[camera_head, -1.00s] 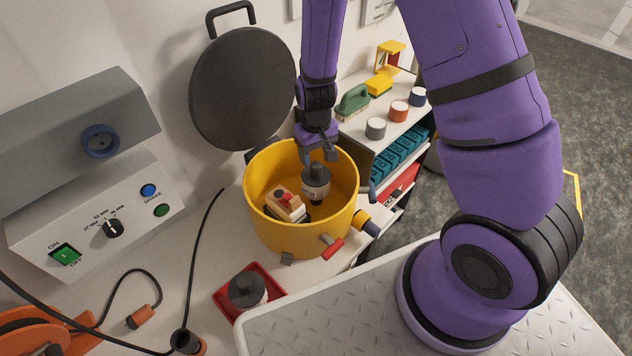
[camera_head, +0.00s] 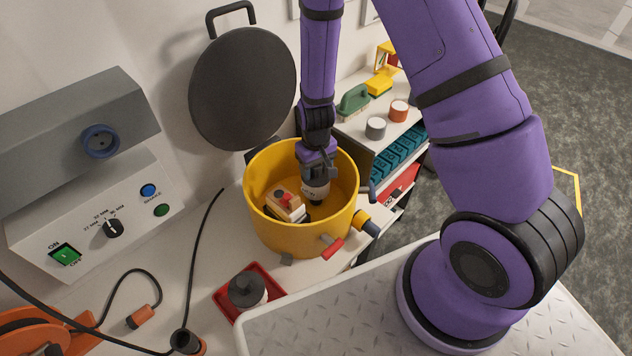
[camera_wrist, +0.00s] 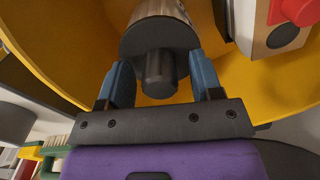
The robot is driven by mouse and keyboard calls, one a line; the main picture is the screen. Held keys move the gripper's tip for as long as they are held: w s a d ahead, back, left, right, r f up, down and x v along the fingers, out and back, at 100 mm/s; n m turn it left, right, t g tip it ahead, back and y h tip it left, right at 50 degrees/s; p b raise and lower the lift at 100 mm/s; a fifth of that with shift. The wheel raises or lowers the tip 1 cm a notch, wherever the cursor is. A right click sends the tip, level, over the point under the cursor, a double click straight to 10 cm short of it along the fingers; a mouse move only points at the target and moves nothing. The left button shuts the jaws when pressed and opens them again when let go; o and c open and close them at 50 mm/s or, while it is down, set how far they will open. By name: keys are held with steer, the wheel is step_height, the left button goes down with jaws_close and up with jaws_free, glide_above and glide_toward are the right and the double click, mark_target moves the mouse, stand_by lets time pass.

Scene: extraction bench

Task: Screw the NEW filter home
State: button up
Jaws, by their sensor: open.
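A filter with a dark cap and a pale, worn-looking body (camera_head: 316,191) stands inside the yellow drum (camera_head: 262,222). In the wrist view its dark round cap (camera_wrist: 135,42) and stub knob (camera_wrist: 159,75) show up close. My gripper (camera_head: 319,172) is down inside the drum, over the filter's top. In the wrist view my open gripper (camera_wrist: 160,65) has one finger on each side of the knob, with gaps visible. A second dark-capped filter (camera_head: 246,288) sits in the red tray (camera_head: 277,280) on the bench. I cannot tell which filter is new.
A cream block with a red knob (camera_head: 285,203) is beside the filter in the drum. The round black lid (camera_head: 243,90) stands open behind. The control box (camera_head: 85,215) is at left, with cables on the bench.

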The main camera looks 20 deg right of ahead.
steer(key=n, duration=0.4)
steer(key=shift+n, duration=0.3)
steer(key=n, duration=1)
steer(key=c, duration=1)
steer(key=m, duration=0.6)
steer(key=shift+m, duration=0.4)
steer(key=shift+c, duration=0.2)
steer(key=m, duration=0.3)
steer(key=shift+m, duration=0.3)
steer(key=m, duration=0.3)
steer(key=shift+m, duration=0.4)
steer(key=m, duration=0.3)
steer(key=shift+m, duration=0.4)
steer(key=m, duration=0.3)
steer(key=shift+f+m, duration=0.1)
steer(key=shift+m, duration=0.2)
steer(key=m, duration=0.6)
steer(key=o, duration=1)
steer(key=shift+o, duration=0.2)
